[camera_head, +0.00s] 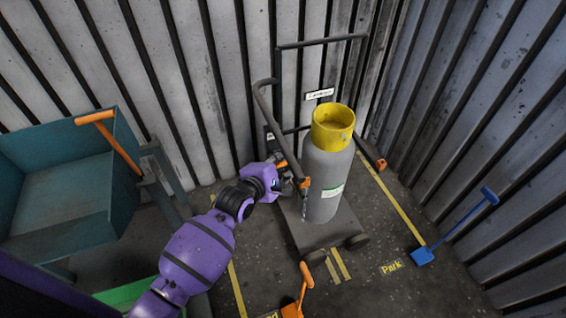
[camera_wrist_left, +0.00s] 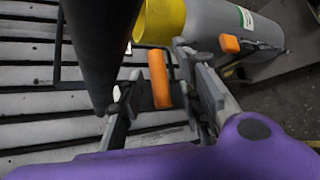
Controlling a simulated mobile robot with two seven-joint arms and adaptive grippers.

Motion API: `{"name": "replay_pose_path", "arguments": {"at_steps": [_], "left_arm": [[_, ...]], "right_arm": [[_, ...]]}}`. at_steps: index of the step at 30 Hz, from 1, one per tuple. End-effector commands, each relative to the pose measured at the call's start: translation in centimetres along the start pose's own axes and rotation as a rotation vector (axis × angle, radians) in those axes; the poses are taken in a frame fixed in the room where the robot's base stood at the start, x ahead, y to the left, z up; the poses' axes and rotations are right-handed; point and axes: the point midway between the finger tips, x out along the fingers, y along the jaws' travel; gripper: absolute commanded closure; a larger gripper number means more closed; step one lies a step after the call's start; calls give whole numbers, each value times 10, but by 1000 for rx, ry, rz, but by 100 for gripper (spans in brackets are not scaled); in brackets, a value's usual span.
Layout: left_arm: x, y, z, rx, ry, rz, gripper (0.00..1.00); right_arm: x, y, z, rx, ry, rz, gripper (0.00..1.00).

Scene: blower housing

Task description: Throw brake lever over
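A short orange grip, apparently the brake lever (camera_wrist_left: 159,80), shows between the two fingers of my left gripper (camera_wrist_left: 160,98) in the left wrist view. The fingers stand apart with gaps on both sides of the grip. I cannot tell whether either finger touches it. In the head view my left gripper (camera_head: 284,172) is at the left side of the trolley (camera_head: 335,228), beside the grey cylinder (camera_head: 325,180) with its yellow collar. The lever is largely hidden there by the gripper. My right gripper is not in view.
The trolley's dark handle frame (camera_head: 262,95) rises close to my left gripper. An orange chain fitting (camera_head: 303,185) hangs by the cylinder. A teal bin (camera_head: 70,180) stands left.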

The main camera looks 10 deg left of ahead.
Motion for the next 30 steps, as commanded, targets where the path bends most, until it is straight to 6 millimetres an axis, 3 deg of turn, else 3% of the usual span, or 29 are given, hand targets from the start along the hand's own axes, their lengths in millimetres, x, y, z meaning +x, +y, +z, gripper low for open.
{"name": "replay_pose_path", "arguments": {"at_steps": [2,10,22,30], "left_arm": [[0,0,0,0,0,0,67],[0,0,0,0,0,0,100],[0,-2,0,1,0,4,100],[1,-18,-3,58,2,62,100]], "right_arm": [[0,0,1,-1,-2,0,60],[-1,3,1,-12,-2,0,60],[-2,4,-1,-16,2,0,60],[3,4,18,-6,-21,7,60]]}}
